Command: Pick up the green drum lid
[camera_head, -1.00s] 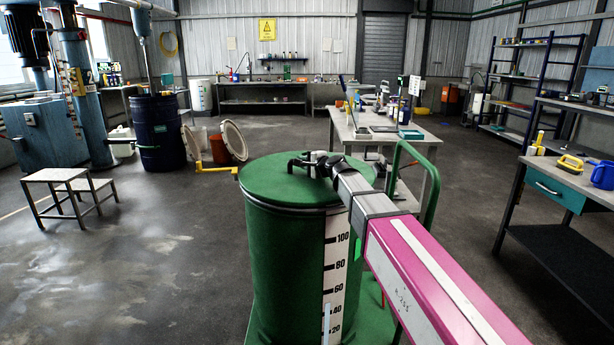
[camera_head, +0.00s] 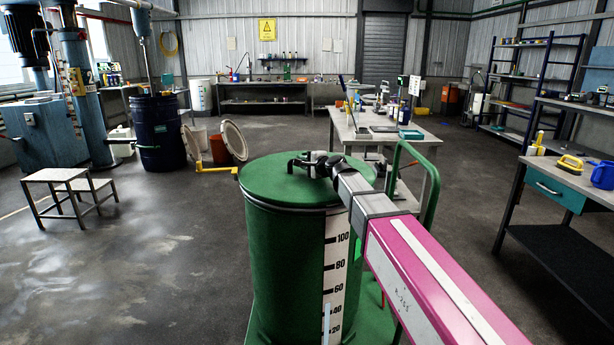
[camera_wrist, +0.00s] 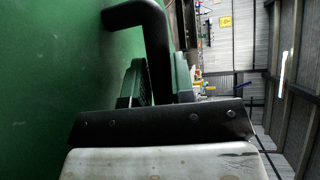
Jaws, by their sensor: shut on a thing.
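The green drum lid (camera_head: 275,183) lies flat on top of the green drum (camera_head: 285,265), which has a white scale strip with black numbers. My gripper (camera_head: 312,165) is over the lid at its black handle. In the wrist view the green lid surface (camera_wrist: 50,80) fills the left side, and the black bent handle (camera_wrist: 157,45) runs in between the fingers of my gripper (camera_wrist: 157,82). The fingers are shut on the handle. The lid looks seated on the drum rim; I see no gap.
A green cart handle (camera_head: 425,185) rises right of the drum. A worktable (camera_head: 385,135) with bottles stands behind it. A step stool (camera_head: 65,185) and a dark blue drum (camera_head: 158,132) stand at left. The floor left of the green drum is clear.

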